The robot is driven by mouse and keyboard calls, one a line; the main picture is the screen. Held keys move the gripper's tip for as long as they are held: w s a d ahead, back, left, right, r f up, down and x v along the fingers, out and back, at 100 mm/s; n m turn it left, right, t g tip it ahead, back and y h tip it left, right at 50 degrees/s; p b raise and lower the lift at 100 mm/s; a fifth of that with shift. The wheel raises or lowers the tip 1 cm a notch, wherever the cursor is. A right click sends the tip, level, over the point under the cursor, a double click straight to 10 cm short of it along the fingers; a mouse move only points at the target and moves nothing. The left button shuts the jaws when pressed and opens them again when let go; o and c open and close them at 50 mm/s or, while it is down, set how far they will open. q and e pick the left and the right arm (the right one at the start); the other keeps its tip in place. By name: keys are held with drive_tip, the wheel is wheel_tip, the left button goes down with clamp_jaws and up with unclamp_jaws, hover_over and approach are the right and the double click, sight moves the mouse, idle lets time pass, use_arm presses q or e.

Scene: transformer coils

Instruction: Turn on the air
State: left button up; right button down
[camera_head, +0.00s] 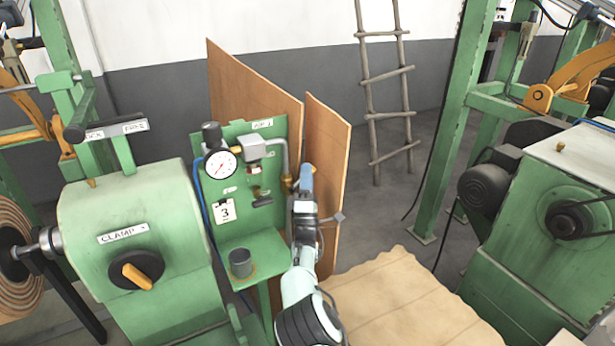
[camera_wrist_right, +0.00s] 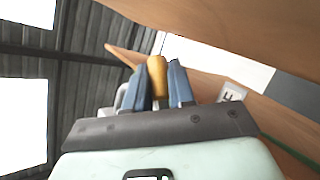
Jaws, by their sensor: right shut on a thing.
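A green air panel (camera_head: 268,130) with a small label at its top stands near the middle of the head view. It carries a round pressure gauge (camera_head: 220,164), a grey pipe (camera_head: 284,150) and a card with a 3 (camera_head: 224,211). My right gripper (camera_head: 306,174) is at the panel's right edge, beside the pipe's lower end. In the right wrist view its blue fingers (camera_wrist_right: 159,85) are shut on a yellow handle (camera_wrist_right: 157,70), which stands between them. The gripper mostly hides the handle in the head view. My left gripper is in neither view.
A green machine labelled CLAMP (camera_head: 130,236) with an orange-handled knob stands left. A grey cup (camera_head: 240,263) sits on the panel's shelf. Brown boards (camera_head: 250,90) stand behind the panel. A ladder (camera_head: 386,90) leans at the wall.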

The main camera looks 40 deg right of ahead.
drive_tip(key=shift+r, duration=0.1)
drive_tip(key=c, duration=1)
unclamp_jaws()
drive_tip(key=shift+c, duration=0.2)
drive_tip(key=shift+s+a+f, duration=0.1)
drive_tip(key=shift+a+f, duration=0.05)
drive_tip(key=shift+f, duration=0.2)
use_arm(q)
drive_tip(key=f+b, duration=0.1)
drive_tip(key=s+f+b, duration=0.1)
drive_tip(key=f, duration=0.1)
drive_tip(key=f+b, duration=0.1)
drive_tip(key=b, duration=0.1)
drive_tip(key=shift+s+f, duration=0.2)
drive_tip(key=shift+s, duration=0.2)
use_arm(e)
drive_tip(key=v, duration=1.2)
drive_tip(key=shift+s+a+f, duration=0.15)
drive_tip(key=shift+s+f, duration=0.1)
